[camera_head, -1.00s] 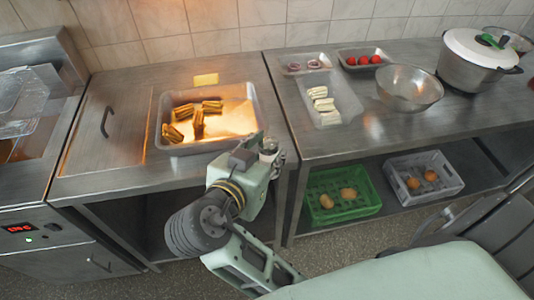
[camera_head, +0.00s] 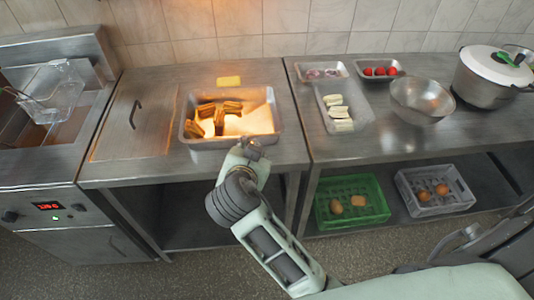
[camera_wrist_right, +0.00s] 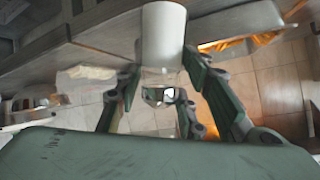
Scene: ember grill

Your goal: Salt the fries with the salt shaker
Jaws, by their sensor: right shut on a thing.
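The fries (camera_head: 219,112) are several browned sticks lying in a metal tray (camera_head: 204,144) under a warm glow on the left counter. My right gripper (camera_head: 252,150) is at the tray's front edge in the head view. In the right wrist view my right gripper (camera_wrist_right: 160,92) is shut on the salt shaker (camera_wrist_right: 164,35), which has a white cylindrical part and a clear part between the fingers. That view looks turned over, with wall tiles low and the counter high, and the white part points to its top. The shaker is hard to make out in the head view. My left gripper is not in view.
A fryer with a wire basket (camera_head: 47,91) is at left. The right counter holds a steel bowl (camera_head: 420,100), small trays and a white-lidded pot (camera_head: 490,78). Green and grey crates sit below.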

